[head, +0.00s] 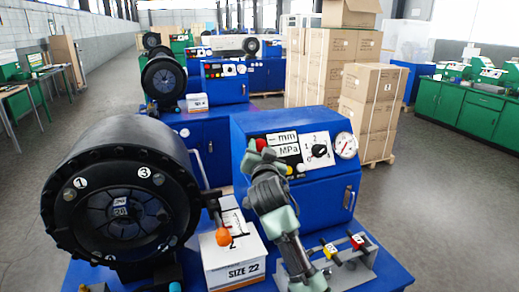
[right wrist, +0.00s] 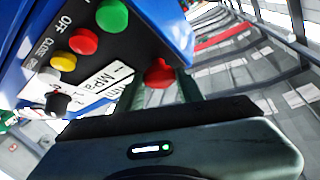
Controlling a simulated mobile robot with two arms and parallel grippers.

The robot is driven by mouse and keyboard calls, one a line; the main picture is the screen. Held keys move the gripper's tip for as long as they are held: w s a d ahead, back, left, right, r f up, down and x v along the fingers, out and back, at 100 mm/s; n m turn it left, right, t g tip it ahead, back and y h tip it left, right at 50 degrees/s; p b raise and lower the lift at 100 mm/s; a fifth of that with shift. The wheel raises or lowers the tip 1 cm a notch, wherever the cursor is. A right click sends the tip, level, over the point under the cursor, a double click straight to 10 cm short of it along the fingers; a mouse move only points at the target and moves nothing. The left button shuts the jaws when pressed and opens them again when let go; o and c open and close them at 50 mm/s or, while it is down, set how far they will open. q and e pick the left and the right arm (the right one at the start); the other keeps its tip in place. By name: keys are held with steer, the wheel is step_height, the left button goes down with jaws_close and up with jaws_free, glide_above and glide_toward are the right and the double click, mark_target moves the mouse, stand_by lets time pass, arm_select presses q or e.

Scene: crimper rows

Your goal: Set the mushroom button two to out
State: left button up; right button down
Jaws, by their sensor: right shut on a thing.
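I cannot tell whether the button is in or out. No label for "two" is readable beside it. My left gripper is not in view.
The blue control box (head: 345,190) carries a black selector knob (head: 319,151) and a gauge (head: 345,145). The right wrist view shows green (right wrist: 112,15), red (right wrist: 84,41) and yellow (right wrist: 63,61) buttons. Left stand a black crimper head (head: 120,200) and a SIZE 22 box (head: 233,268).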

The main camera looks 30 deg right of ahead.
steer(key=c, duration=0.9)
jaws_free()
steer(key=shift+s, duration=0.1)
steer(key=shift+r, duration=0.15)
steer(key=shift+s+a, duration=0.1)
steer(key=shift+a, duration=0.05)
steer(key=b+v, duration=0.2)
steer(key=v, duration=0.5)
steer(key=shift+s+b, duration=0.3)
steer(key=shift+a, duration=0.15)
